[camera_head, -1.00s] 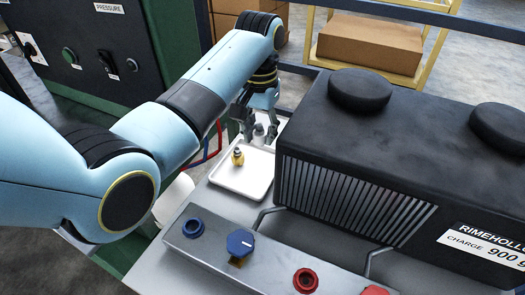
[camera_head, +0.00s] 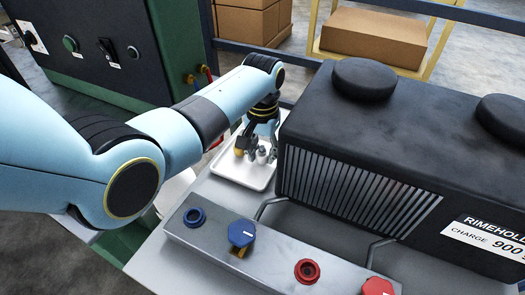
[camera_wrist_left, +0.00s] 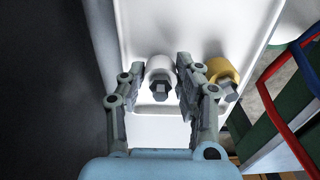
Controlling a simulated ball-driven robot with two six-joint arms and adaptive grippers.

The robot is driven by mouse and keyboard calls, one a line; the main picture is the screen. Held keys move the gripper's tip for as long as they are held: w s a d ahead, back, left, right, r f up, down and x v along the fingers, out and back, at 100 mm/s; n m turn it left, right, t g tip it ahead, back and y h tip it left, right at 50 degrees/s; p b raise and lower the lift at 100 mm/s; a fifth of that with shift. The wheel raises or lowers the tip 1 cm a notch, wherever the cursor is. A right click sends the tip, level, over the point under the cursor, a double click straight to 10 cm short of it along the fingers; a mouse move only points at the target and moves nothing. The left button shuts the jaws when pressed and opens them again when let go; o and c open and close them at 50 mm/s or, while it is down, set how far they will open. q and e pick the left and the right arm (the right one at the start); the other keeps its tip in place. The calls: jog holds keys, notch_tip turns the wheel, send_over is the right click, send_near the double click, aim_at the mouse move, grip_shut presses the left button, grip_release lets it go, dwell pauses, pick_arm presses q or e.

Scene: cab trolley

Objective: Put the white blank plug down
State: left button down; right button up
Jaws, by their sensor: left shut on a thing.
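The white blank plug (camera_wrist_left: 160,70) shows in the left wrist view between the two fingers of my left gripper (camera_wrist_left: 158,92), its grey hex end facing the camera. The gripper is shut on it. In the head view my left gripper (camera_head: 259,152) points down over the white tray (camera_head: 232,177), close beside the brass plug (camera_head: 239,152). The brass plug (camera_wrist_left: 220,70) is right of the fingers in the wrist view. The fingers largely hide the white plug in the head view. I cannot tell whether it touches the tray. My right gripper is not in view.
The black ribbed unit (camera_head: 365,165) stands right of the tray. A grey manifold bar with a blue port (camera_head: 194,217), blue cap (camera_head: 240,234) and red port (camera_head: 306,270) lies in front. Hoses (camera_wrist_left: 290,120) run beyond the tray's right side in the wrist view.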

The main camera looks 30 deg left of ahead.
aim_at(262, 148)
pick_arm(q)
jog(key=c, duration=0.9)
grip_release()
jog(key=shift+f, duration=0.1)
jog(key=shift+c, duration=0.2)
notch_tip(262, 148, up, 12)
jog(key=p, duration=0.1)
jog(key=shift+r, duration=0.2)
jog(key=shift+f, duration=0.1)
